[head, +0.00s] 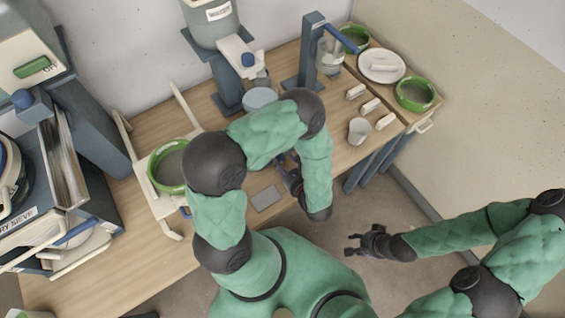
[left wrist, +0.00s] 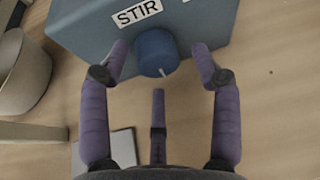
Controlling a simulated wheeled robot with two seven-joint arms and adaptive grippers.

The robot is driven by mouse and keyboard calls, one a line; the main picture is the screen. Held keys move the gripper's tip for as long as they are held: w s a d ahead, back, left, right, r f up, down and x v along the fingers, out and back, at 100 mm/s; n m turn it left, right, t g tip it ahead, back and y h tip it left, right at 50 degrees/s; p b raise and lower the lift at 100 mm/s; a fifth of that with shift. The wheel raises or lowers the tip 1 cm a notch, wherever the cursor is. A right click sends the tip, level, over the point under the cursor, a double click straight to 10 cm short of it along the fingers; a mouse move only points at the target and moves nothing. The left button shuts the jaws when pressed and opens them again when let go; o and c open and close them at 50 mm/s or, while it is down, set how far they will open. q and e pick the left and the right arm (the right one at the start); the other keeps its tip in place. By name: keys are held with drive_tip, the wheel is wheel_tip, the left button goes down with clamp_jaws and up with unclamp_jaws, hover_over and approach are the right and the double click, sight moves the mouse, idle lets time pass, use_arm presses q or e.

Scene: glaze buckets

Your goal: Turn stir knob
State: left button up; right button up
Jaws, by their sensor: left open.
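The stir knob (left wrist: 155,52) is a round blue knob on the front of a blue-grey box (left wrist: 88,25) labelled STIR in the left wrist view. My left gripper (left wrist: 160,62) is open, with one purple finger on each side of the knob and a third below it. I cannot tell whether the side fingers touch the knob. In the head view my left gripper (head: 291,181) is partly hidden by my arm, and the stir knob is hidden there. My right gripper (head: 354,244) is empty over the floor, its fingers spread.
The wooden table (head: 150,122) also holds a green-rimmed bowl (head: 171,166) at left, a grey plate (head: 266,198) near the front edge, a small cup (head: 358,130) and several white blocks at right. A green bowl (head: 416,93) and white plate (head: 381,66) stand at far right.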

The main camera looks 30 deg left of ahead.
use_arm(q)
drive_tip(key=shift+w+a+f, duration=0.15)
drive_tip(key=shift+a, duration=0.15)
drive_tip(key=c, duration=1)
drive_tip(key=shift+f+n+t+b, duration=0.25)
drive_tip(key=shift+n+b, duration=0.25)
drive_tip(key=shift+b, duration=0.65)
drive_tip(key=n+t+b, duration=0.1)
drive_tip(key=n+b, duration=0.1)
drive_tip(key=b, duration=0.2)
drive_tip(key=shift+f+t+b, duration=0.1)
drive_tip(key=shift+t+b, duration=0.25)
drive_tip(key=shift+b, duration=0.05)
drive_tip(key=shift+r+n+t+h+b, duration=0.25)
drive_tip(key=shift+n+t+b, duration=0.25)
drive_tip(key=shift+n+b, duration=0.6)
